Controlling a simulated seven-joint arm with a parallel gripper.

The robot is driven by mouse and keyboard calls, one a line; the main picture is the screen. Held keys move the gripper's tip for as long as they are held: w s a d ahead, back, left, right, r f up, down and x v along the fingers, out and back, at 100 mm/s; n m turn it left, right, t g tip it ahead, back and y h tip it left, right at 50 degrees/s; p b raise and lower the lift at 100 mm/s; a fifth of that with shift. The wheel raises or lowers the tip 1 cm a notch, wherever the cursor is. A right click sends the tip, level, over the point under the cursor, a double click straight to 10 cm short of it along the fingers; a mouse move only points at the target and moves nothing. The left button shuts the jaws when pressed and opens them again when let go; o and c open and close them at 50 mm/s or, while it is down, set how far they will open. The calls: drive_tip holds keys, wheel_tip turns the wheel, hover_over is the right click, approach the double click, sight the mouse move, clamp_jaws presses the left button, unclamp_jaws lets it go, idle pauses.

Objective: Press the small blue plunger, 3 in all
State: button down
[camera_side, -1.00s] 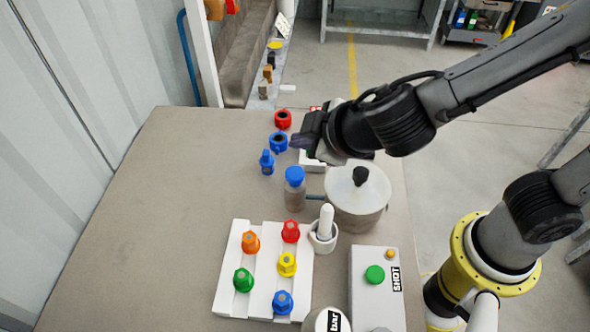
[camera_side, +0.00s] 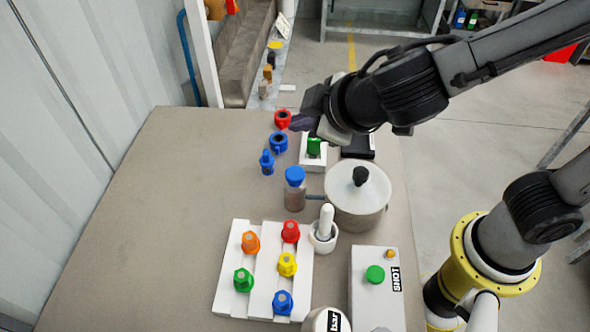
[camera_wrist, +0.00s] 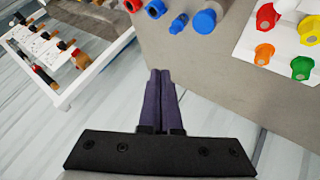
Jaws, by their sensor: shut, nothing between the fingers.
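Three blue-topped things stand near the back of the table. The smallest is a slim blue plunger-like piece (camera_side: 267,162), upright, also in the wrist view (camera_wrist: 178,23). Behind it is a round blue piece with a dark centre (camera_side: 278,142), also in the wrist view (camera_wrist: 155,8). In front stands a grey bottle-like body with a wide blue cap (camera_side: 295,176), whose cap shows in the wrist view (camera_wrist: 204,21). My gripper (camera_side: 300,122) is shut and empty, behind and right of the small piece in the side view, apart from all three. Its dark fingers (camera_wrist: 160,72) show together in the wrist view.
A red round piece (camera_side: 282,119) is close to my fingers. A green piece on a white block (camera_side: 313,162), a lidded pot (camera_side: 357,208) and a mortar (camera_side: 323,241) stand right. A white tray (camera_side: 233,307) holds several coloured knobs. The table's left side is clear.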

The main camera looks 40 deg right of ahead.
sight(295, 170)
drive_tip(key=shift+f, duration=0.15)
drive_tip(key=shift+f, duration=4.3)
drive_tip(key=shift+f, duration=0.1)
drive_tip(key=shift+f, duration=0.3)
drive_tip(key=shift+f, duration=1.05)
drive_tip(key=shift+r, duration=1.45)
drive_tip(key=shift+r, duration=0.1)
drive_tip(key=shift+r, duration=2.4)
